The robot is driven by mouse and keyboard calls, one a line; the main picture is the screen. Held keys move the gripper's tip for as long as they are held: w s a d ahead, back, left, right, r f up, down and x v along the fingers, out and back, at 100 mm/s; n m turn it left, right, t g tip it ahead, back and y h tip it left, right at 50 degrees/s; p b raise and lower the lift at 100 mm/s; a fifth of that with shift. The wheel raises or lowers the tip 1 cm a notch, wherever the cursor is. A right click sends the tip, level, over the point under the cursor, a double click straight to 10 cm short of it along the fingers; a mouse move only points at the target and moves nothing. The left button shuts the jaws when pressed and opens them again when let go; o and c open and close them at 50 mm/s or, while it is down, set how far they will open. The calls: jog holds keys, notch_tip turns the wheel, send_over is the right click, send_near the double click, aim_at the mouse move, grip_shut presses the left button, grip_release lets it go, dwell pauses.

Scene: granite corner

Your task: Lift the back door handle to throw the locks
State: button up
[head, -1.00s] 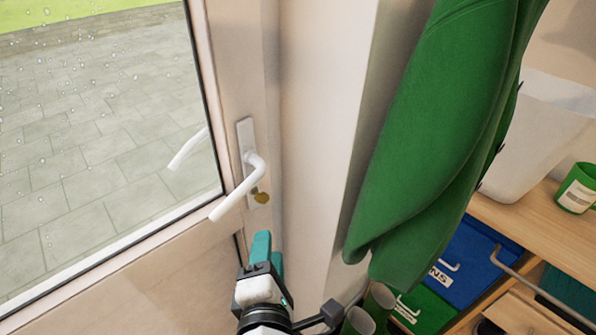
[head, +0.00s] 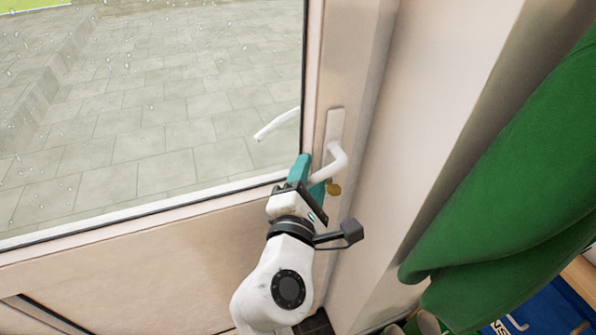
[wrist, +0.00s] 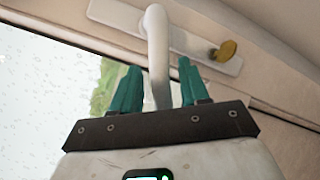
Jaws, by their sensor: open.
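The white lever door handle (head: 339,157) is mounted on a long pale plate (head: 334,124) on the door frame. My gripper (head: 309,178) has teal fingers and is at the lever's free end. In the wrist view the handle (wrist: 157,48) runs down between the two fingers of my gripper (wrist: 159,82), one on each side. The jaws are open, with visible gaps beside the lever. The lever's tip is hidden behind the gripper body. A brass key or knob (head: 334,188) sits below the lever; it also shows in the wrist view (wrist: 226,50).
The door's glass pane (head: 150,110) has droplets on it and shows grey paving outside. A pale wall edge (head: 440,110) stands close to the right of the handle. A green cloth (head: 510,190) hangs farther right, with a blue bin (head: 535,318) below it.

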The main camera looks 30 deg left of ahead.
jog(key=shift+w, duration=0.3)
jog(key=shift+c, duration=0.3)
